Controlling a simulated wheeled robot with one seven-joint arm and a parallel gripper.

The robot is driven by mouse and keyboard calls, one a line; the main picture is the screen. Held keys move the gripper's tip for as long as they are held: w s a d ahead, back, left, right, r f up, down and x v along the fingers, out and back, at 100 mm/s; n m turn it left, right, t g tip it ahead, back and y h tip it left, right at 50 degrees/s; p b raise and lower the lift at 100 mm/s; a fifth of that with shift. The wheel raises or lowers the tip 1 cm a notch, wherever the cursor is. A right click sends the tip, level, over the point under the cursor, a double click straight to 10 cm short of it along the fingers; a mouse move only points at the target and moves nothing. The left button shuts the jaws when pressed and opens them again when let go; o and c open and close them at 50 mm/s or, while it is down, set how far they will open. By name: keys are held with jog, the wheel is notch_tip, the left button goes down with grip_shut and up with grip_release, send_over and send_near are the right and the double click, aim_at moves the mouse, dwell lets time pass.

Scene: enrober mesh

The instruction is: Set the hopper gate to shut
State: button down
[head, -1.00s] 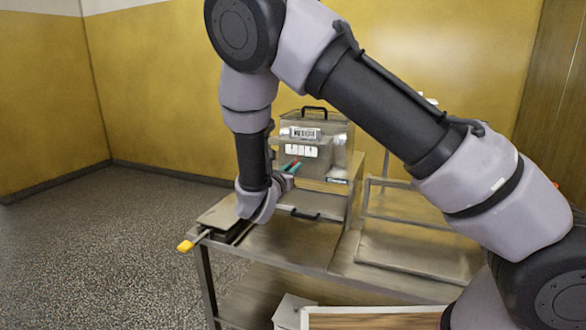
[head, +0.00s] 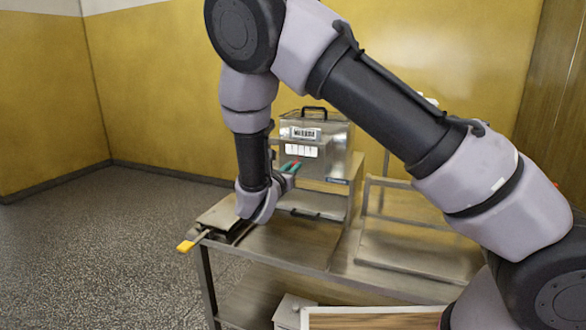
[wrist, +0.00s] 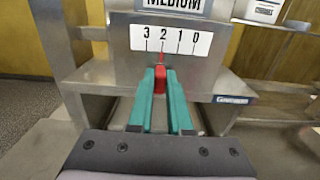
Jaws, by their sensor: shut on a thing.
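The hopper (head: 340,145) is a metal box with a black handle on top, standing at the back of the metal bench; its front fills the top of the wrist view. A white scale plate (wrist: 171,41) on it reads 3, 2, 1, 0 from left to right. Below the plate is a red gate knob (wrist: 161,83) with a thin red pointer under the 2. My gripper (wrist: 161,76) has its two teal fingers shut on the knob, one on each side. In the head view my gripper (head: 291,167) is at the hopper's lower front.
A sign reading MEDIUM (wrist: 173,4) is above the scale. A yellow-tipped lever (head: 186,246) sticks out at the bench's left front. A framed metal tray (head: 415,250) lies on the right. Open floor (head: 90,240) is on the left.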

jog(key=shift+d, duration=0.1)
jog(key=shift+s+d+f, duration=0.1)
jog(key=shift+s+d, duration=0.15)
jog(key=shift+d, duration=0.4)
jog(key=shift+s+d+r, duration=0.1)
jog(key=shift+s+d, duration=0.15)
jog(key=shift+d, duration=0.4)
jog(key=shift+s+d+f, duration=0.1)
jog(key=shift+s+d, duration=0.15)
jog(key=shift+d, duration=0.4)
jog(key=c, duration=0.8)
grip_release()
jog(key=shift+d, duration=0.1)
jog(key=shift+c, duration=0.2)
send_near(312, 164)
jog(key=v, duration=0.5)
